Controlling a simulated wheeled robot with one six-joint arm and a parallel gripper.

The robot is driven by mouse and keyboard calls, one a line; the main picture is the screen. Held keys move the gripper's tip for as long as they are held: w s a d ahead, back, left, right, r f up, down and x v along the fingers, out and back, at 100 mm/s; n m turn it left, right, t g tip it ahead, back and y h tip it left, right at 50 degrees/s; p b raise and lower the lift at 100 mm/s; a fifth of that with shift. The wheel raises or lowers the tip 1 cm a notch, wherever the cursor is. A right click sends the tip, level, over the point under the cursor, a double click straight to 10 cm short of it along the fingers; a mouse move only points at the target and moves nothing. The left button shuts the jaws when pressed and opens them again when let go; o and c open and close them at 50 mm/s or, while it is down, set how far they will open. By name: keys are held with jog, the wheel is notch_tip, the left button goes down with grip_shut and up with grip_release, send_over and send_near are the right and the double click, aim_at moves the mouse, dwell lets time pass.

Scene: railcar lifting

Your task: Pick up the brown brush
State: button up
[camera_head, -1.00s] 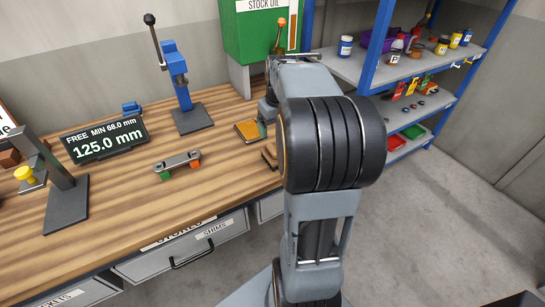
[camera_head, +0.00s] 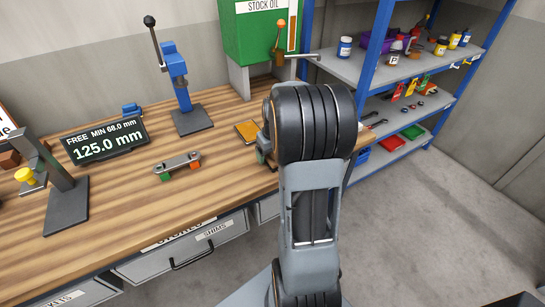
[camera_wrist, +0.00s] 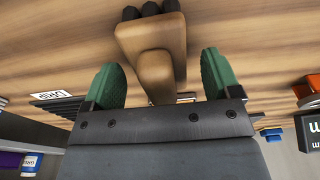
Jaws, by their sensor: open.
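The brown brush (camera_wrist: 150,40) shows in the wrist view as a wooden body with dark bristle tufts at the top edge. Its lower part lies between the two green fingertips of my gripper (camera_wrist: 160,78). The fingers are apart, one on each side, and gaps show between them and the wood. I cannot tell how far above the bench the fingertips are.
A green oil tank (camera_head: 258,45) and blue-framed shelves (camera_head: 375,55) stand behind.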

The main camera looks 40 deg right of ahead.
jog(key=shift+f, duration=0.2)
jog(key=shift+c, duration=0.3)
jog(key=c, duration=1)
jog(key=shift+r, duration=0.1)
jog(key=shift+r, duration=0.5)
notch_tip(320, 180, up, 2)
jog(key=shift+r, duration=0.25)
jog(key=s+a+r, duration=0.4)
jog(key=s, duration=0.1)
jog(key=s+a+r+b, duration=0.1)
jog(key=s+a+r, duration=0.4)
jog(key=shift+s+a+r+b, duration=0.15)
jog(key=shift+a+r+b, duration=0.05)
jog(key=shift+a+b, duration=0.1)
